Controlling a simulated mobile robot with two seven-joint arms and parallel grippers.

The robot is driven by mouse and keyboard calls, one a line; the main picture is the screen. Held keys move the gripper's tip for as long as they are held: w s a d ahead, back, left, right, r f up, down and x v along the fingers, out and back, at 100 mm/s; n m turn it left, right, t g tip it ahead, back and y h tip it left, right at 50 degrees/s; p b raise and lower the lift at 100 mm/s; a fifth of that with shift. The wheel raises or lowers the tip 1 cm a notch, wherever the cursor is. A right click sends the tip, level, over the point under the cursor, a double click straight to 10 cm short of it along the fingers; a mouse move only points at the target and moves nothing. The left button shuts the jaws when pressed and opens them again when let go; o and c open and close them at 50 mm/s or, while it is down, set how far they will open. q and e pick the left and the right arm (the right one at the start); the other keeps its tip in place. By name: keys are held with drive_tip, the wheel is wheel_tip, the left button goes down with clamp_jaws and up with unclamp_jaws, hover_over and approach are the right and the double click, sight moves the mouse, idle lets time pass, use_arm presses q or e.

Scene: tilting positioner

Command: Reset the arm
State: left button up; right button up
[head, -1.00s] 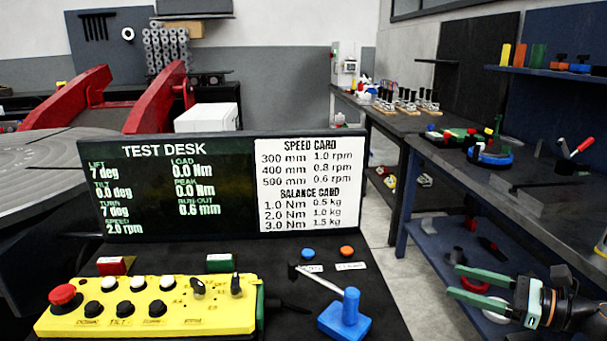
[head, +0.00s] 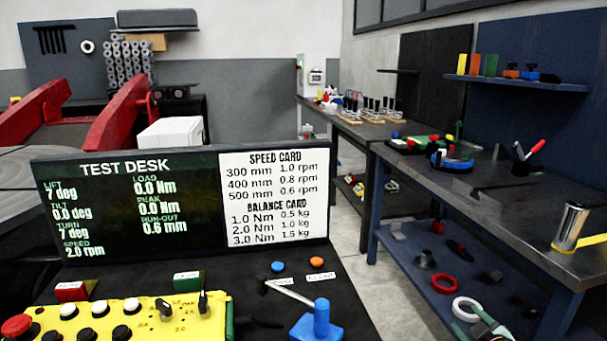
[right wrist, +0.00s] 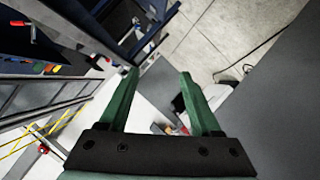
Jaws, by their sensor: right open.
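My right gripper (right wrist: 159,73) is open in the right wrist view, with its two green fingers apart and nothing between them. In the head view only a green part of it (head: 485,318) shows at the lower right edge, in front of the blue bench's lower shelf. My left gripper is not in view. On the desk, a grey metal rod (head: 290,293) with a dark end slants beside a blue block with a knob (head: 320,322). The test desk screen (head: 125,205) reads lift 7 deg, tilt 0.0 deg, turn 7 deg and load 0.0 Nm.
A yellow control box (head: 150,325) with a red button (head: 17,325) sits at the lower left. A blue bench (head: 500,205) at right holds tools and a metal cylinder (head: 570,226). Grey floor (head: 400,285) lies between desk and bench.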

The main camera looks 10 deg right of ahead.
drive_tip(key=s+a+f+g+y, duration=0.1)
drive_tip(key=s+a+f+y, duration=0.1)
drive_tip(key=s+a+f, duration=0.65)
drive_tip(key=s+a+f+g+y, duration=0.15)
drive_tip(key=s+a+f, duration=0.3)
drive_tip(key=a, duration=0.65)
drive_tip(key=s+a+f+m+g+y, duration=0.1)
drive_tip(key=s+a+y, duration=0.1)
drive_tip(key=s+a, duration=0.45)
drive_tip(key=s+a+f+m+g+y, duration=0.1)
drive_tip(key=s+a+f+m+y, duration=0.1)
drive_tip(key=s+a, duration=0.45)
use_arm(q)
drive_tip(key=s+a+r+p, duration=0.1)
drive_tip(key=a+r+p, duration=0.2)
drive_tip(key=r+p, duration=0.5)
drive_tip(key=p, duration=0.3)
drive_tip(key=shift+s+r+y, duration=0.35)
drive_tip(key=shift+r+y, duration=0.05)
use_arm(e)
wheel_tip(320, 180, up, 9)
drive_tip(key=d+h, duration=0.1)
drive_tip(key=shift+d+r+t, duration=0.15)
drive_tip(key=shift+d+t, duration=0.2)
drive_tip(key=shift+d, duration=0.05)
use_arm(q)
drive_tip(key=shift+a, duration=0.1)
use_arm(e)
drive_tip(key=shift+w, duration=0.1)
